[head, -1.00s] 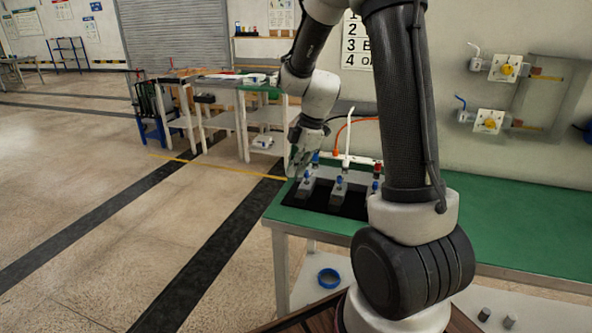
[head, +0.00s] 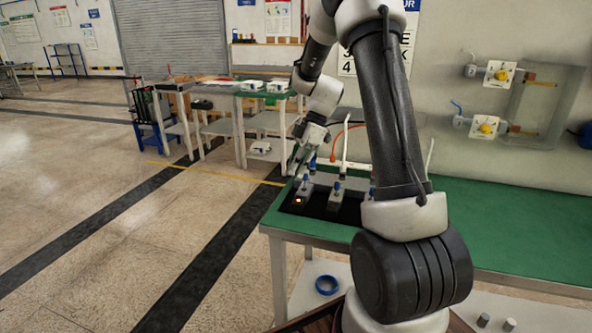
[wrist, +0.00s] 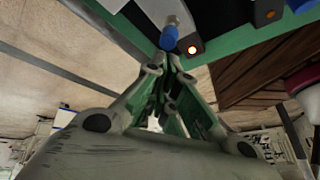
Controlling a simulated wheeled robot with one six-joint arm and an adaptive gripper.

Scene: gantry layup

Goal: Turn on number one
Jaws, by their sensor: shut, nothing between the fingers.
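A row of grey switch units with blue-tipped levers stands on a black panel on the green bench. My gripper (head: 296,168) is shut and empty, close behind and above the leftmost unit. In the wrist view its fingertips (wrist: 168,62) meet close to the lever; I cannot tell whether they touch it.
The green bench top (head: 490,225) is clear to the right. A white upright handle (head: 345,140) and an orange hose stand behind the units. Yellow-knobbed valves (head: 487,126) are on the wall. A blue tape ring (head: 327,285) lies on the lower shelf. My arm hides part of the row.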

